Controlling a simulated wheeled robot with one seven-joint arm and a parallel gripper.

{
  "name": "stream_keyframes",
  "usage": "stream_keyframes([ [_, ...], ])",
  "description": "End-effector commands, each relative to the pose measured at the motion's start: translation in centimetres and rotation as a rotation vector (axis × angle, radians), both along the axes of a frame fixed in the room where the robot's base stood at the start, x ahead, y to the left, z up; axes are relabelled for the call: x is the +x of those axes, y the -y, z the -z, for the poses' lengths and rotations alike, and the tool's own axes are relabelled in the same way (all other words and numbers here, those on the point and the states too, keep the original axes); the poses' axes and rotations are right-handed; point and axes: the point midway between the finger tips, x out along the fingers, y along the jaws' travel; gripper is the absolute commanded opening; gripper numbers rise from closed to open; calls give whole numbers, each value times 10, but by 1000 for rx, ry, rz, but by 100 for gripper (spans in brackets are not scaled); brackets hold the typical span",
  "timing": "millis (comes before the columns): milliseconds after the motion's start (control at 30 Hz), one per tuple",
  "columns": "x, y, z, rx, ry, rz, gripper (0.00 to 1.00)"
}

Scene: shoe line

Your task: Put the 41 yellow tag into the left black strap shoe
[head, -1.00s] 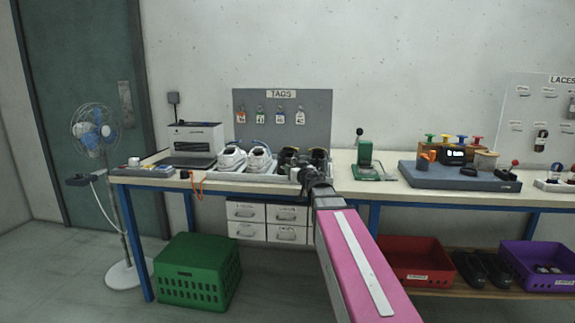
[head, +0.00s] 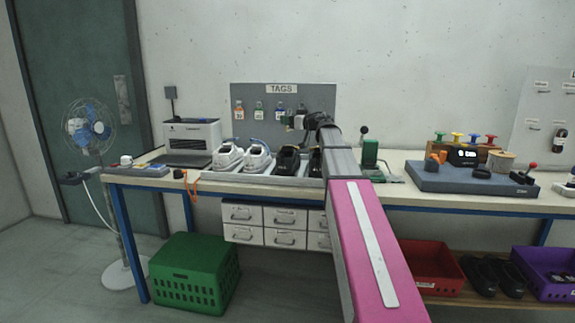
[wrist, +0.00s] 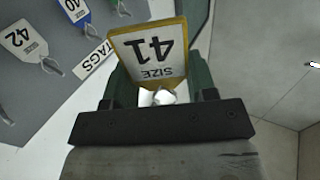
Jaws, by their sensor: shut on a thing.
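The 41 yellow tag (wrist: 150,52) shows in the wrist view, its yellow-rimmed white face upside down. My gripper (wrist: 158,92), with green fingers, is shut on its lower end. In the head view my gripper (head: 292,120) is raised in front of the right part of the tag board. The left black strap shoe (head: 287,160) stands in the grey tray below it, right of the white shoes. The right black shoe (head: 315,161) is partly hidden by my arm.
The tag board (head: 318,95) holds other tags, including a blue 40 tag (wrist: 74,9) and a 42 tag (wrist: 24,38). Two white shoes (head: 228,156) share the tray. A white machine (head: 192,138) stands left, and a green press (head: 370,155) right.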

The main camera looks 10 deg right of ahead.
Motion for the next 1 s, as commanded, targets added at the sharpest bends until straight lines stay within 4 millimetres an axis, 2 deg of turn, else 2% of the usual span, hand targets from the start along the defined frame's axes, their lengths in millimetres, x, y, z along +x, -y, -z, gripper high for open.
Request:
stream_keyframes([
  [500,-1,0,50,1,-1,1,29],
  [833,0,0,55,-1,1,1,29],
  [867,0,0,55,-1,1,1,55],
  [900,0,0,55,-1,1,1,68],
  [933,0,0,55,-1,1,1,78],
  [1000,0,0,55,-1,1,1,82],
])
